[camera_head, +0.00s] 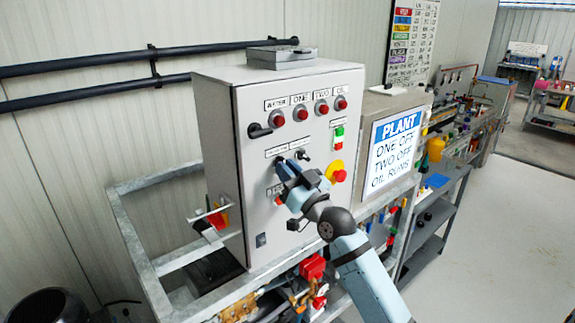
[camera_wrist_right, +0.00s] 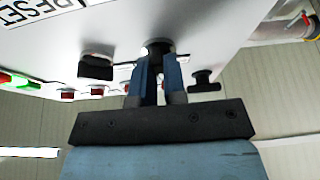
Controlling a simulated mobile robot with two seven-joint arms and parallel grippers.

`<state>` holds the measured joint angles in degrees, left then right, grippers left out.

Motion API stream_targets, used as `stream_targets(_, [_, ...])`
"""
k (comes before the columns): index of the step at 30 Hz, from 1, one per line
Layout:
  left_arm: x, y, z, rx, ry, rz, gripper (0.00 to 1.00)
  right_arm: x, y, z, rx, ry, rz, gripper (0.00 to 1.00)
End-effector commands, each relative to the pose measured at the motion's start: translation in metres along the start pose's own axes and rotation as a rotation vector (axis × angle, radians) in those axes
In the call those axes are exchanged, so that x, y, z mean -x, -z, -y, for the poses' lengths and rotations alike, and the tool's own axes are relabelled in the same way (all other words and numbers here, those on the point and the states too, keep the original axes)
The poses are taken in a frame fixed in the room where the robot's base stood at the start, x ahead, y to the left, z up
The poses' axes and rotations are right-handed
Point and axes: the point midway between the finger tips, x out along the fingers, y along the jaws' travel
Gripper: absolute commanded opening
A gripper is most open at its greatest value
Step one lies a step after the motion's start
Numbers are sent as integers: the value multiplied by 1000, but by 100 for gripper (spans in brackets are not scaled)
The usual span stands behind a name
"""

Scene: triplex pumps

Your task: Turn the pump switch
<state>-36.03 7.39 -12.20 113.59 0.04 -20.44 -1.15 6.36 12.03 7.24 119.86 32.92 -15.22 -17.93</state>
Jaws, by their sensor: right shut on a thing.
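The grey control box (camera_head: 212,120) has a front panel with several labelled red lamps and switches. My right gripper (camera_head: 280,166) reaches the middle of this panel from the lower right. In the right wrist view my right gripper's blue fingers (camera_wrist_right: 158,85) are closed around a black switch knob (camera_wrist_right: 157,47), which they partly hide. Another black switch (camera_head: 302,155) sits just to the right in the head view. The labels above these switches are too small to read. My left gripper is in neither view.
A black handle (camera_head: 259,130) sticks out at the panel's left edge. A yellow and red emergency button (camera_head: 338,175) and a green and red push button (camera_head: 339,138) are close to my right wrist. A PLANT sign (camera_head: 397,125) stands to the right.

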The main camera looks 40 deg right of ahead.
Motion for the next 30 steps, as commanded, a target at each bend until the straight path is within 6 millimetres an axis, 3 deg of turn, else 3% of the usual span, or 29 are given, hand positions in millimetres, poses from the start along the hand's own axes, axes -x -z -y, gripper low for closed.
stream_targets(16, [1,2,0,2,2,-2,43,0,0,0,-23,-10,0,0])
stream_targets(17, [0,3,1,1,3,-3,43,0,0,0,-23,-10,0,19])
stream_targets(19, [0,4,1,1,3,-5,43,0,0,0,-23,-10,0,35])
stream_targets(30, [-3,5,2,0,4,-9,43,5,-1,0,-23,-10,0,37])
